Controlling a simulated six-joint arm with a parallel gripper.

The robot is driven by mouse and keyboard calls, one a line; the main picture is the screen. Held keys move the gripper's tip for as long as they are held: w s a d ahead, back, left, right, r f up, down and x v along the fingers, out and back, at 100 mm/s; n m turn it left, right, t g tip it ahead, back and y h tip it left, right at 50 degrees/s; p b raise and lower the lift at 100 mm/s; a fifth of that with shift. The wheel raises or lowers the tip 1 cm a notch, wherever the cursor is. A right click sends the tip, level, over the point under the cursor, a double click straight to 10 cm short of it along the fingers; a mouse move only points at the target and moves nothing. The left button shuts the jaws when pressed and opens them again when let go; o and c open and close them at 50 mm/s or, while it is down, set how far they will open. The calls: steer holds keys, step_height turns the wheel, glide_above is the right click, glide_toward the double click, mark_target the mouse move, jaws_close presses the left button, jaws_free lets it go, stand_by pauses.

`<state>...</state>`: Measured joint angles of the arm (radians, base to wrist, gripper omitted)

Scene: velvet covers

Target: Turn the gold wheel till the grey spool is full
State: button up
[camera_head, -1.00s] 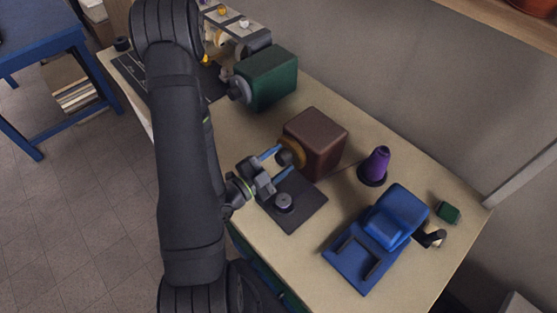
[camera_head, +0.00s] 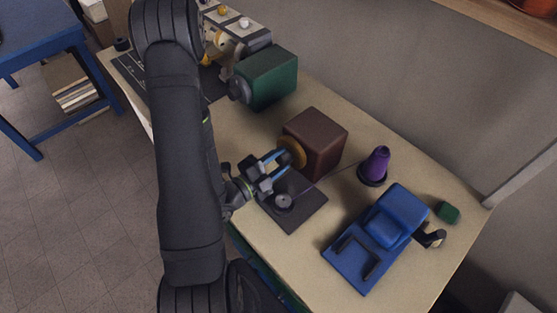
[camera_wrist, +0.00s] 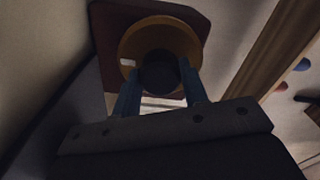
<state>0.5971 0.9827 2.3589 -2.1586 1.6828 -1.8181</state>
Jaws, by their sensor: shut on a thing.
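The gold wheel (camera_head: 298,151) is mounted on the left face of a brown box (camera_head: 322,142). In the wrist view the gold wheel (camera_wrist: 133,43) faces me, with a dark round hub at its centre and a pale mark at its lower left. My gripper (camera_head: 284,160) has its blue fingers on either side of the hub; it also shows in the wrist view (camera_wrist: 161,88), shut on the hub. The grey spool (camera_head: 283,201) stands on a dark plate (camera_head: 307,207) below the gripper. How much thread it carries is too small to tell.
A purple thread cone (camera_head: 376,163) stands right of the brown box, with a thin thread running towards the spool. A blue device (camera_head: 355,263) is at the front right, a small green block (camera_head: 447,212) beyond it. A green box (camera_head: 268,75) stands further back.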

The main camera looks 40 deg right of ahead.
steer(key=m, duration=0.6)
steer(key=shift+m, duration=0.3)
steer(key=m, duration=1.2)
steer(key=shift+m, duration=0.3)
steer(key=m, duration=0.7)
steer(key=o, duration=1)
steer(key=shift+c, duration=0.2)
